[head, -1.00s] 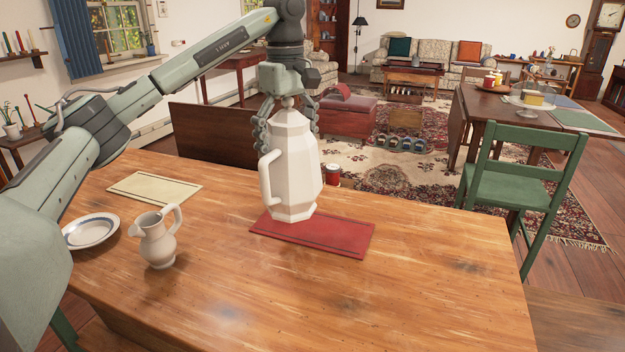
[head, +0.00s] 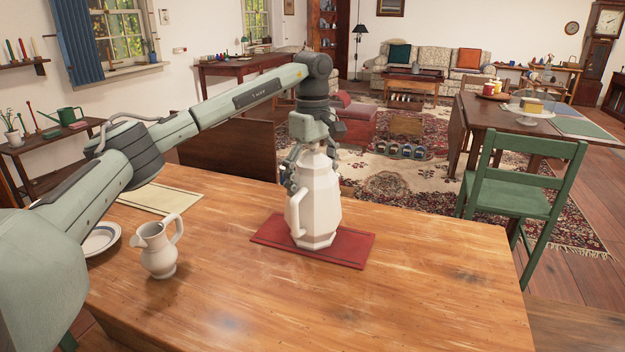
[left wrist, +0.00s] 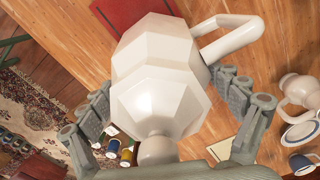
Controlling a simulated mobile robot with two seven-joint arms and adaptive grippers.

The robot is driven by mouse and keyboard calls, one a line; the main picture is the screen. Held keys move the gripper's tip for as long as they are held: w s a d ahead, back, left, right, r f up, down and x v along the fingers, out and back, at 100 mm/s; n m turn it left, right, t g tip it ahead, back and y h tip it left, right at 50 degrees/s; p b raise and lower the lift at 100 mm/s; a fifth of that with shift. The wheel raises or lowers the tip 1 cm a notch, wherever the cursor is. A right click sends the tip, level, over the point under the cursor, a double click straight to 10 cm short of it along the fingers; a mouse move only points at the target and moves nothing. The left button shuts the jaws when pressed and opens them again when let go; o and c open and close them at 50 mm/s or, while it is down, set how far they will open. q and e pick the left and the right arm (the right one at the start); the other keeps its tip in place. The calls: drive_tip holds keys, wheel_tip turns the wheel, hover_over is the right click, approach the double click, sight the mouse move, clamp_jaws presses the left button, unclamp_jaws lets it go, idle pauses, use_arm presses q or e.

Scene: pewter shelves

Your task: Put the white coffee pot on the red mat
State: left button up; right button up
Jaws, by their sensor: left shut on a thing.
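The white coffee pot (head: 318,205) is tall, faceted and upright, with its handle toward the left. My left gripper (head: 311,168) comes from above and is shut on its upper part. In the left wrist view the fingers lie on both sides of the pot (left wrist: 155,60). The red mat (head: 345,250) lies flat on the wooden table, and the pot's base is over its middle. I cannot tell whether the base touches the mat. The mat also shows partly behind the pot in the left wrist view (left wrist: 120,12). My right gripper is not in view.
A small cream pitcher (head: 159,252) stands on the table (head: 420,295) at left, near a blue-rimmed plate (head: 101,238). A pale mat (head: 160,198) lies behind them. The table right of the red mat is clear. A green chair (head: 520,185) stands beyond its right edge.

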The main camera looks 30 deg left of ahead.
sight(313, 152)
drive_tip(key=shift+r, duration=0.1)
use_arm(q)
drive_tip(key=o, duration=1.6)
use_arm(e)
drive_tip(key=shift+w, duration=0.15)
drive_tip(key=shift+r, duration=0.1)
use_arm(q)
drive_tip(key=shift+r, duration=0.35)
wheel_tip(313, 152, up, 7)
drive_tip(key=shift+f, duration=0.15)
wheel_tip(313, 152, up, 4)
drive_tip(key=shift+r, duration=0.35)
